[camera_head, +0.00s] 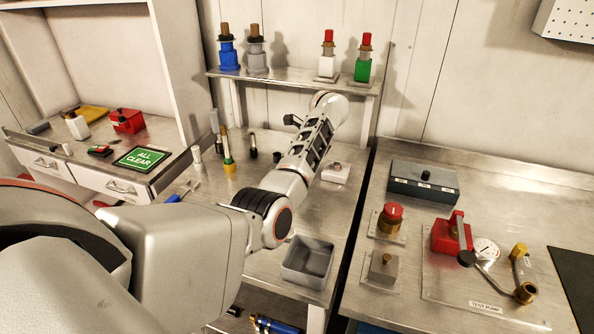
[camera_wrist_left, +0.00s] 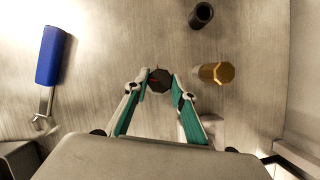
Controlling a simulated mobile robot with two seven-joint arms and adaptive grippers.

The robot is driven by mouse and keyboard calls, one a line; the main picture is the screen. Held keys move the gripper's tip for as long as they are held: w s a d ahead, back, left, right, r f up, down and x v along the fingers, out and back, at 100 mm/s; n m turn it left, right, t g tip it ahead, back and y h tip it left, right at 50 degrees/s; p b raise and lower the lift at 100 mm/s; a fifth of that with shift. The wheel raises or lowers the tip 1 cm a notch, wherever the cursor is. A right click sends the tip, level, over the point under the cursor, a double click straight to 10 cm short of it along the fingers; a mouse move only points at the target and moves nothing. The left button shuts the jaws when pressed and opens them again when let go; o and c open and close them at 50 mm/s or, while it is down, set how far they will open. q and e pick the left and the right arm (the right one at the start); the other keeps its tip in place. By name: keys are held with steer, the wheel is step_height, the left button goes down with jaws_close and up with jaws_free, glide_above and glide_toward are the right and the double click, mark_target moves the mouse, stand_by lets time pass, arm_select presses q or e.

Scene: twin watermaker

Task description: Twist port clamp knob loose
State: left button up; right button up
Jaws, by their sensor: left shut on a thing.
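In the left wrist view, a small dark faceted knob (camera_wrist_left: 159,80) with a thin red mark on it stands over a metal surface. My left gripper (camera_wrist_left: 160,84) has its white-and-teal fingers closed on the knob from both sides. What lies below the knob is hidden. In the head view my left arm comes in from the left and crosses the middle bench (camera_head: 262,262); I cannot make out the gripper's fingertips or the held knob there. My right gripper is in neither view.
In the wrist view a blue-handled tool (camera_wrist_left: 50,60) lies left of the knob; a brass hex-topped post (camera_wrist_left: 217,73) and a black cylinder (camera_wrist_left: 201,15) are right. In the head view, an empty grey bin (camera_head: 308,262) is below my arm and a shelf (camera_head: 290,81) stands behind.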

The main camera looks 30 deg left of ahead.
arm_select(q)
steer(key=shift+w+n+g, duration=0.1)
steer(key=shift+n+g, duration=0.5)
steer(key=shift+n, duration=1)
steer(key=o, duration=1.1)
steer(key=v, duration=0.7)
steer(key=shift+r, duration=0.3)
